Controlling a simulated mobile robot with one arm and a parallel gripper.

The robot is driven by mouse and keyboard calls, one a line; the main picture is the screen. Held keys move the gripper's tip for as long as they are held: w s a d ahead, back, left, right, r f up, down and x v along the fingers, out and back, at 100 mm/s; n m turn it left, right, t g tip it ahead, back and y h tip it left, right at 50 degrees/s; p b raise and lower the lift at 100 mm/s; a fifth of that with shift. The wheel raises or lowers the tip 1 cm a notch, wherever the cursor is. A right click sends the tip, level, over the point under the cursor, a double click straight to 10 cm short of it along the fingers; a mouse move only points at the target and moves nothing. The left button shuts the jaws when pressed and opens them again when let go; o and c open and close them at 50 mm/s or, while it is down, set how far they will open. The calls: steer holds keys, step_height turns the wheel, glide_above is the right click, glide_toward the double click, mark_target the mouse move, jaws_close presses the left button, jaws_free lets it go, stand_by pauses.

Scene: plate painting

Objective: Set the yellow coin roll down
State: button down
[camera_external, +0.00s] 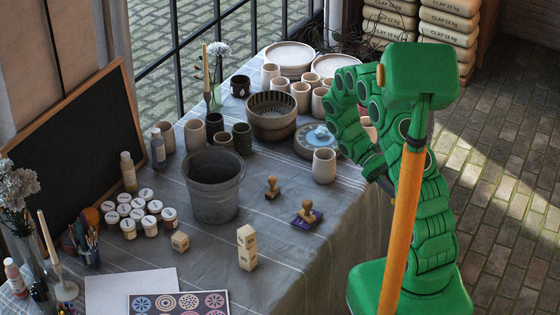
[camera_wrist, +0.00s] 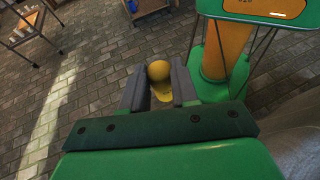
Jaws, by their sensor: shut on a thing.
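The yellow coin roll (camera_wrist: 159,72) shows in the wrist view between the two grey fingers of my gripper (camera_wrist: 159,88). The fingers close on it from both sides, and its far end looks rounded. Behind it in that view is only brick floor, with no surface seen touching it. In the external view my green arm is folded up at the table's right edge. I cannot make out my fingers or the coin roll there.
The cloth-covered table (camera_external: 285,245) holds a grey bucket (camera_external: 214,190), stamps (camera_external: 308,210), wooden blocks (camera_external: 247,248), paint jars (camera_external: 150,222), and cups and plates (camera_external: 290,55) at the back. Bare cloth lies around the blocks. Clay sacks (camera_external: 450,22) are stacked behind.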

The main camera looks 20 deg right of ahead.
steer(key=w+a+m+t+y, duration=0.1)
steer(key=w+a+m+y, duration=0.1)
steer(key=a+m+y, duration=1.15)
steer(key=w+a+r+m+t+y, duration=0.25)
steer(key=w+m+t, duration=0.2)
steer(key=w, duration=0.25)
steer(key=w+a+r+m+t+y, duration=0.2)
steer(key=w+r+m+t+y, duration=0.2)
steer(key=w+t, duration=0.15)
steer(key=w+d+r+m+t+h, duration=0.1)
steer(key=w+d+m+t+h, duration=0.4)
steer(key=w+d+m+t, duration=0.75)
steer(key=shift+s+d+f+m+t+h, duration=0.2)
steer(key=shift+s+d+f+m+h, duration=0.35)
steer(key=shift+f, duration=1.5)
steer(key=shift+s+d+f+m+t+h, duration=0.1)
steer(key=shift+d+f+m+t+h, duration=0.2)
steer(key=shift+d+f+h, duration=1.15)
steer(key=shift+s+d+f+m+t+y, duration=0.15)
steer(key=shift+s+f+m, duration=0.25)
steer(key=shift+f, duration=2.3)
